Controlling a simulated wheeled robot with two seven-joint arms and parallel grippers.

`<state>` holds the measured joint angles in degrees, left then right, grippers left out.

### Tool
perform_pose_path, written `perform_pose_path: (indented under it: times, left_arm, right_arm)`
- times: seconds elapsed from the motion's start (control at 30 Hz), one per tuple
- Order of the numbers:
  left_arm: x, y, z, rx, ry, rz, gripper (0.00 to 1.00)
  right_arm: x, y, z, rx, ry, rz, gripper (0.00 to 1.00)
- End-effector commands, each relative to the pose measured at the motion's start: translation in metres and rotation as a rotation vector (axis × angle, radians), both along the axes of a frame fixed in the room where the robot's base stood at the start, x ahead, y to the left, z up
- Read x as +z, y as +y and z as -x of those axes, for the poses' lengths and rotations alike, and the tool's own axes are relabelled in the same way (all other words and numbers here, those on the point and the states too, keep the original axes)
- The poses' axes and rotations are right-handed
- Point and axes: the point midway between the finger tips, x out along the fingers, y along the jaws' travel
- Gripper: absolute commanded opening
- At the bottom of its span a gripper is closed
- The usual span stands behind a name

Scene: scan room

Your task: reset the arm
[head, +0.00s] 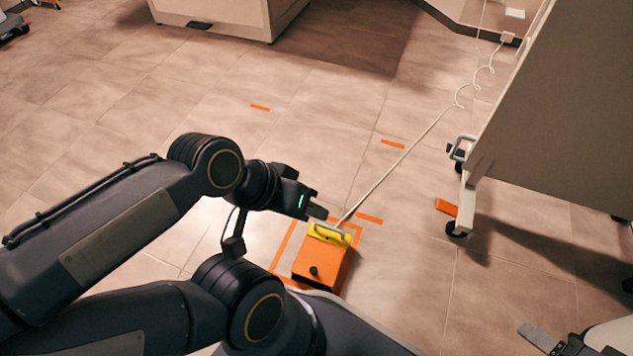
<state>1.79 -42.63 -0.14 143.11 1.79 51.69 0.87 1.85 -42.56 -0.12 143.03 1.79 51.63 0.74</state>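My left arm comes in from the left, bent at its joints. My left gripper (316,202) hangs over the floor just above and left of an orange box (318,262) in the picture. Its two fingertips look apart, with nothing between them. The box has a black knob on top and a yellow part (328,234) with a pale handle-like bar at its far end. I cannot tell whether the gripper touches the box, but it looks apart from it. My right gripper (541,338) shows only in part at the bottom right corner, and its opening is unclear.
Orange tape marks a square around the box, with more strips on the floor. A pale cable (403,157) runs from the box to the wall socket at the upper right. A wheeled panel (570,120) stands at right, a white cabinet (225,14) at the back. Mid-floor is clear.

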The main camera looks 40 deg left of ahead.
Motion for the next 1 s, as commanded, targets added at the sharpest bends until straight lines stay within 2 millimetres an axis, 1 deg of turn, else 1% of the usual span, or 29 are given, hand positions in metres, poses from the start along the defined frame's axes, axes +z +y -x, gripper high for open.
perform_pose_path:
  times: [0.07,0.17,0.27,0.37,0.4,0.47,0.5,0.67,0.7,0.77,0.8,0.87,0.9,1.0]
  left_arm:
    - [0.008,0.0,0.0,0.0,-0.001,0.0,0.34]
    - [0.026,0.0,0.0,0.0,-0.001,-0.001,0.34]
    - [0.056,0.0,0.0,0.0,-0.001,-0.001,0.34]
    - [0.095,0.0,0.0,0.0,-0.001,-0.001,0.34]
    - [0.112,0.0,-0.001,0.0,-0.001,-0.001,0.34]
    - [0.139,0.0,-0.001,0.0,-0.001,-0.001,0.34]
    - [0.156,0.0,-0.001,0.0,-0.001,-0.001,0.34]
    - [0.223,0.0,-0.001,0.0,-0.001,-0.001,0.34]
    - [0.239,0.0,-0.001,0.0,-0.001,-0.001,0.34]
    - [0.264,0.0,0.0,0.0,-0.001,-0.001,0.34]
    - [0.281,0.0,0.0,0.0,-0.001,-0.001,0.34]
    - [0.306,0.0,-0.001,0.0,-0.001,-0.001,0.34]
    - [0.322,0.0,-0.001,0.0,-0.001,-0.001,0.34]
    - [0.357,0.0,-0.001,0.0,-0.001,-0.001,0.34]
  right_arm:
    - [0.008,0.0,0.0,0.0,0.0,0.0,0.65]
    - [0.026,0.0,0.0,0.0,0.0,0.0,0.65]
    - [0.056,0.0,0.0,0.0,0.0,0.0,0.65]
    - [0.095,0.0,0.0,0.0,0.0,0.0,0.65]
    - [0.112,0.0,0.0,0.0,0.0,0.0,0.65]
    - [0.138,0.0,0.0,0.0,0.0,0.0,0.65]
    - [0.156,0.0,0.0,0.0,0.0,0.0,0.65]
    - [0.222,0.0,0.0,0.0,0.0,0.0,0.65]
    - [0.239,0.0,0.0,0.0,0.0,0.0,0.65]
    - [0.264,0.0,0.0,0.0,0.0,0.0,0.65]
    - [0.28,0.0,0.0,0.0,0.0,0.0,0.65]
    - [0.305,0.0,0.0,0.0,0.0,0.0,0.65]
    - [0.322,0.0,0.0,0.0,0.0,0.0,0.65]
    - [0.357,0.0,0.0,0.0,0.0,0.0,0.65]
